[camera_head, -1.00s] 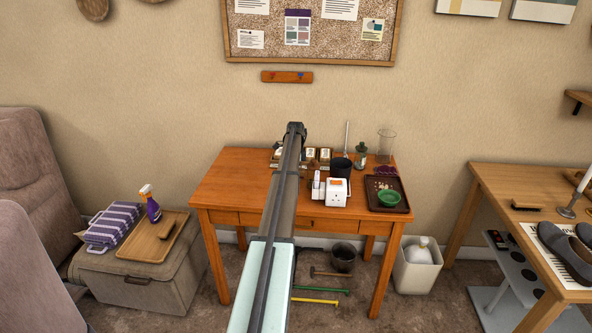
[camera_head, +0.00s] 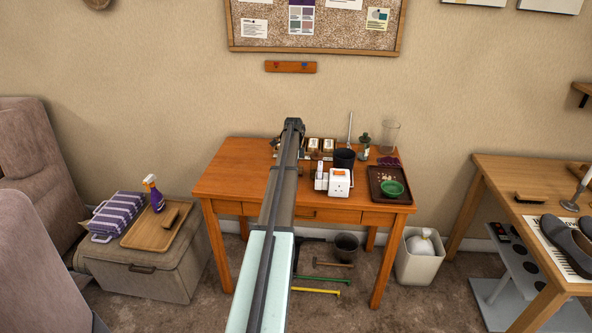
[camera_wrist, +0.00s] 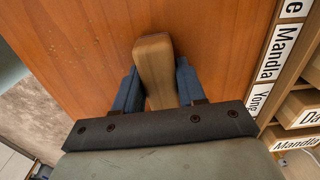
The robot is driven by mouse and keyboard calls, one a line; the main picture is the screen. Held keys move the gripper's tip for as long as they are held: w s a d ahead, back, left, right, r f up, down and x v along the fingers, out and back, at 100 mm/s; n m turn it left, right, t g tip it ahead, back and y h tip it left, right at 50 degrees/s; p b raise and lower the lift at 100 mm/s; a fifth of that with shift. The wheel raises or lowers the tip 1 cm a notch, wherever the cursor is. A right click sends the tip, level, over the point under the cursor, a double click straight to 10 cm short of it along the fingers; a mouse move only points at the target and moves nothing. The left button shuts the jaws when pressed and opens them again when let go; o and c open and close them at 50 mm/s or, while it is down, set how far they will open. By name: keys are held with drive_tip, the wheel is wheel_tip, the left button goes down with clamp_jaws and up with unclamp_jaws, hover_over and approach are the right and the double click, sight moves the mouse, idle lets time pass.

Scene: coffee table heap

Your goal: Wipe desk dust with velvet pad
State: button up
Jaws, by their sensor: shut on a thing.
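My gripper (camera_wrist: 155,90) is shut on a tan wood-like block (camera_wrist: 154,65), seemingly the back of the pad. The block sticks out between the two dark blue fingers over the orange-brown wooden desk (camera_wrist: 225,45). Its underside is hidden, so I cannot tell whether it touches the desk. Pale specks like dust (camera_wrist: 90,50) show faintly on the desk to the left of the block. In the head view my gripper (camera_head: 292,124) is over the back middle of the desk (camera_head: 232,180), and my arm hides the held block.
Small labelled wooden boxes (camera_head: 313,146) stand right of my gripper, with name labels close by in the wrist view. A black cup (camera_head: 344,158), a white box (camera_head: 339,183) and a dark tray (camera_head: 404,206) with a green bowl (camera_head: 392,188) are further right. The desk's left part looks clear.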

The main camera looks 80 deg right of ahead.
drive_tip(key=shift+d, duration=4.8)
drive_tip(key=a, duration=1)
drive_tip(key=shift+a, duration=0.25)
drive_tip(key=shift+d+r, duration=0.1)
drive_tip(key=shift+r, duration=4)
drive_tip(key=shift+w, duration=0.1)
